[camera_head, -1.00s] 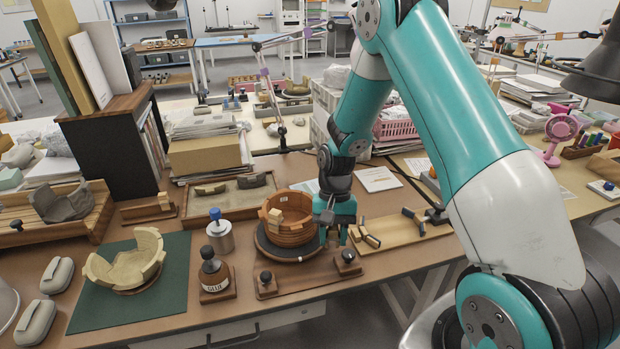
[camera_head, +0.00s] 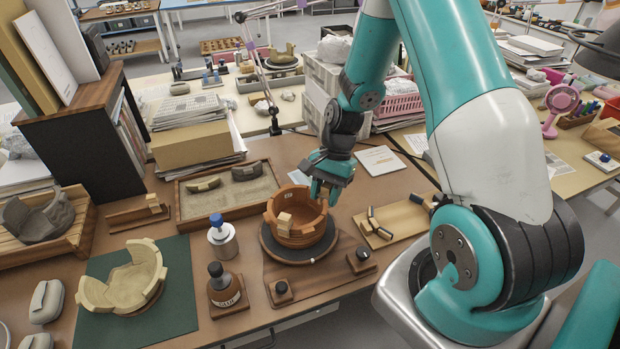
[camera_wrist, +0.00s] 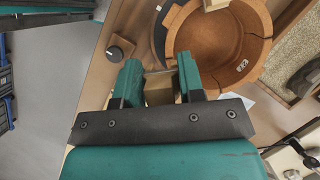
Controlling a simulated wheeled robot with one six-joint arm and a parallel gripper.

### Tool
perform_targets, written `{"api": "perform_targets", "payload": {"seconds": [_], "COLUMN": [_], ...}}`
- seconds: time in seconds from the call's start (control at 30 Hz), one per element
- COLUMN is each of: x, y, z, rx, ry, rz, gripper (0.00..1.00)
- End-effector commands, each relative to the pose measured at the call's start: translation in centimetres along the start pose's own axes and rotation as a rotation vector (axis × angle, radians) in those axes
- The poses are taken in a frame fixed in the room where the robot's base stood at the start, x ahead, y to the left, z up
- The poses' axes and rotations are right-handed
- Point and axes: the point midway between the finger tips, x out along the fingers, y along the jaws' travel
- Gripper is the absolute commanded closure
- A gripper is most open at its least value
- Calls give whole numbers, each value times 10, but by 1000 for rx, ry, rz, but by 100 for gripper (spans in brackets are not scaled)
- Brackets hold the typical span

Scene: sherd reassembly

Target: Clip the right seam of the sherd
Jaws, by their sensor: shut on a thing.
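The reddish-brown bowl (camera_head: 290,236) stands on a dark round turntable (camera_head: 270,251), its rim stepped. A tan clip (camera_head: 285,222) sits on the front rim; a clip also shows at the top edge of the wrist view (camera_wrist: 214,4). My gripper (camera_head: 322,192) is at the bowl's right rim. In the wrist view, my gripper (camera_wrist: 160,84) is shut on another tan clip (camera_wrist: 158,92), close beside the bowl wall (camera_wrist: 228,75). Whether this clip touches the rim I cannot tell. Thin dark seam lines show on the bowl's inner wall.
A pale wooden tray (camera_head: 410,222) with dark-tipped clips lies to the right. A sand tray (camera_head: 225,204) with sherds is behind the bowl. Black knobs (camera_head: 363,254) flank the turntable's front.

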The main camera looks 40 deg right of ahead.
Motion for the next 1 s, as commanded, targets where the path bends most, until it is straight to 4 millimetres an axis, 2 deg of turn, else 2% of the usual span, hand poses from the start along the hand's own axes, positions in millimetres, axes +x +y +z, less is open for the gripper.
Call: {"api": "perform_targets", "payload": {"seconds": [0.27,0.8,1.0], "x": [6,40,42], "y": [0,0,0], "z": [-2,-17,-18], "rx": [-2,-1,-1], "ry": [0,0,1], "rz": [1,1,0], "gripper": [74,74,74]}}
